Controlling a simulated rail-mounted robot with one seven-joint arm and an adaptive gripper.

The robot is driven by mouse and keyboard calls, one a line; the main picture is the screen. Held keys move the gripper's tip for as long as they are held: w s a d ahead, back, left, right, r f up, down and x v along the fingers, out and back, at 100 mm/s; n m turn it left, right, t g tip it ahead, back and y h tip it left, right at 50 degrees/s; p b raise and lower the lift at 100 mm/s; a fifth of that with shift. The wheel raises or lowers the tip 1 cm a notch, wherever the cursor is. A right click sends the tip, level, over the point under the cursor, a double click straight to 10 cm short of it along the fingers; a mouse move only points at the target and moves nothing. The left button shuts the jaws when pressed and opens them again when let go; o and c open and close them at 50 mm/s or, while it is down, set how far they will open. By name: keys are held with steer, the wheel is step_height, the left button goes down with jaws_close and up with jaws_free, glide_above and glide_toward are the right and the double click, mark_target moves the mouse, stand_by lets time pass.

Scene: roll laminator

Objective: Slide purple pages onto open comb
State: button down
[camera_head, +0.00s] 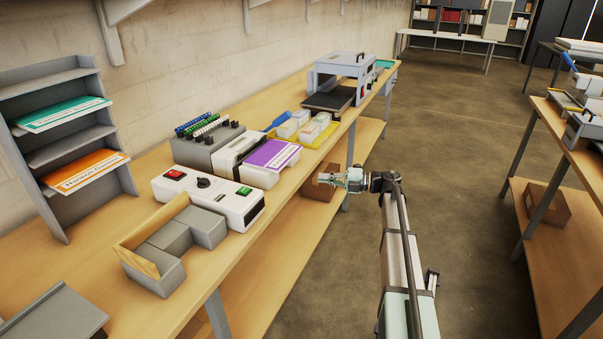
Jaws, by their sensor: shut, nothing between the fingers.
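The purple pages (271,154), with a white label strip, lie flat on a white and grey machine (262,176) on the left bench. Blue, green, white and dark combs (203,124) stand in rows on a grey block left of the pages. I cannot tell which comb is open, or whether one sits in the machine beside the pages. My gripper (322,180) is shut and empty. It points left, in front of the bench edge, to the right of the pages and apart from them.
A yellow tray (313,139) and the laminator (340,75) stand farther along. A shelf (72,145) holds teal and orange packs. The aisle floor (450,150) is open.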

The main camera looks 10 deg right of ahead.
mark_target(283, 167)
steer(key=p+x, duration=0.1)
steer(key=x, duration=0.2)
steer(key=w+p+x, duration=0.1)
steer(key=x, duration=0.3)
steer(key=w+p+x, duration=0.1)
steer(key=x, duration=0.3)
steer(key=shift+d, duration=0.15)
steer(key=shift+w+a+p, duration=0.35)
steer(key=shift+w+p, duration=0.1)
steer(key=shift+w, duration=0.2)
steer(key=shift+w+a+f+b, duration=0.1)
steer(key=shift+w+b, duration=0.15)
steer(key=shift+w, duration=0.05)
steer(key=shift+w+a+f+b, duration=0.1)
steer(key=shift+w+a+b, duration=0.1)
steer(key=shift+w, duration=0.1)
steer(key=shift+w+a+r, duration=0.1)
steer(key=shift+w+r, duration=0.05)
steer(key=shift+w, duration=0.15)
